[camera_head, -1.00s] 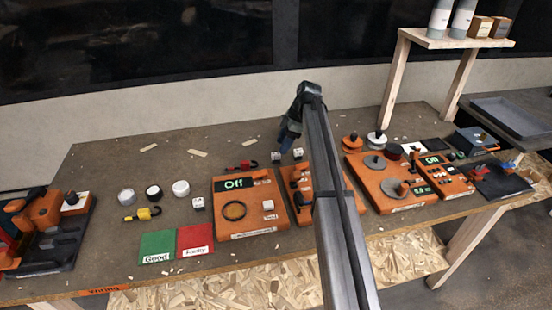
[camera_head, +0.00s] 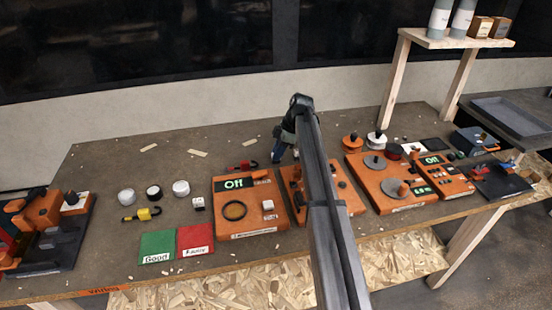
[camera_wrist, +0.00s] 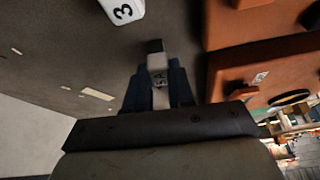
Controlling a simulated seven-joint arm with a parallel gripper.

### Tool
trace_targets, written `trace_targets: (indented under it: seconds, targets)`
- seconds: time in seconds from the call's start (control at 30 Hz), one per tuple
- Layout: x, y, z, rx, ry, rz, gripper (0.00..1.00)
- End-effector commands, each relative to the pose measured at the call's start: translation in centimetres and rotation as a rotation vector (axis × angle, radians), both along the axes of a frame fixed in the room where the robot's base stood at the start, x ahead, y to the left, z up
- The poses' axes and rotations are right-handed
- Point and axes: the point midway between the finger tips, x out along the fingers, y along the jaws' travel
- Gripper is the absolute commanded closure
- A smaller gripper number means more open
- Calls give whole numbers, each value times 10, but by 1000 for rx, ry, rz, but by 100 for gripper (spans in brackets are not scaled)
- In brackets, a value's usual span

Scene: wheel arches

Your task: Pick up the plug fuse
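No part is labelled as the plug fuse, so I cannot tell for certain which it is. A small white block marked "3" (camera_wrist: 123,10) lies on the table at the top of the wrist view. My gripper (camera_head: 281,155) is low over the table behind the orange boxes. Its two dark blue fingers (camera_wrist: 158,82) are close together in the wrist view. A narrow pale piece with a dark end (camera_wrist: 157,58) shows between them. I cannot tell whether it is gripped. My arm hides part of this area in the head view.
The left orange "Off" box (camera_head: 250,218) and a second orange box (camera_head: 296,192) stand in front of my gripper. The back-left table is mostly clear.

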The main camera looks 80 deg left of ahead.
Motion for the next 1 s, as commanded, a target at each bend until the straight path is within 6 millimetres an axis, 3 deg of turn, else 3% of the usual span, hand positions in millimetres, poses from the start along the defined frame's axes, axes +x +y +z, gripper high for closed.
trace_targets:
  seconds: [0.2, 0.63, 0.77, 1.0]
  targets:
    - [0, 0, 0, 0, 0, 0, 100]
    - [0, 0, 6, 0, 0, 0, 100]
    - [0, 0, 17, 0, 0, 1, 100]
    - [0, 0, 56, 1, 0, 0, 100]
